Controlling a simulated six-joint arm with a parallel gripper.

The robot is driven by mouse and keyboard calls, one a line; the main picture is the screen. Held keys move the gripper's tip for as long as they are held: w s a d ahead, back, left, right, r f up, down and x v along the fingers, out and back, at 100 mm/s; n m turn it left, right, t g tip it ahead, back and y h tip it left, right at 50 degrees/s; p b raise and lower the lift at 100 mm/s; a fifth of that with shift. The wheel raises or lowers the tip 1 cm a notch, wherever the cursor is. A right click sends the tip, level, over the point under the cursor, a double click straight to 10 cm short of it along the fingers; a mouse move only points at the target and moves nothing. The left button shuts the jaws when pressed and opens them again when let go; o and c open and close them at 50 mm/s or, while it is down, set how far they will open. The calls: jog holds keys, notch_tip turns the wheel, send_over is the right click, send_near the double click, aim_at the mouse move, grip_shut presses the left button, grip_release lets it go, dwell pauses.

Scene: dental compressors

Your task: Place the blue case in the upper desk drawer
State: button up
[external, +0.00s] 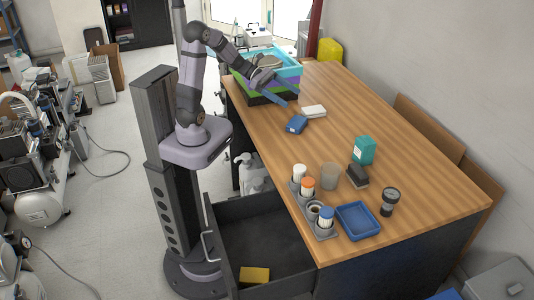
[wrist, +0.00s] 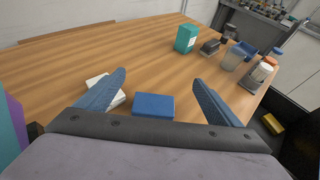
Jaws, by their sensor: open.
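The blue case (external: 296,124) lies flat on the wooden desk, in front of a white box. In the wrist view the blue case (wrist: 153,106) sits between my fingers but farther off, apart from both. My gripper (external: 277,97) is open and empty, above the desk near the stacked crates. Its two blue fingers also show in the wrist view (wrist: 160,92). The upper desk drawer (external: 262,238) is pulled open at the desk's near side. A yellow object (external: 254,275) lies in it.
A white box (external: 314,111) lies beside the blue case. Stacked coloured crates (external: 270,72) stand close to my gripper. A teal box (external: 364,150), a dark stapler-like object (external: 357,175), a cup (external: 329,176), a bottle rack (external: 314,213) and a blue tray (external: 357,221) occupy the near end.

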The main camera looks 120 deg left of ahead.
aim_at(292, 120)
jog(key=shift+f, duration=4.15)
notch_tip(292, 120, down, 2)
jog(key=shift+f+b, duration=0.15)
jog(key=shift+b, duration=0.15)
jog(key=shift+x, duration=0.95)
jog(key=shift+w+f, duration=0.25)
jog(key=shift+w, duration=0.25)
jog(key=shift+c, duration=0.4)
jog(key=c, duration=0.9)
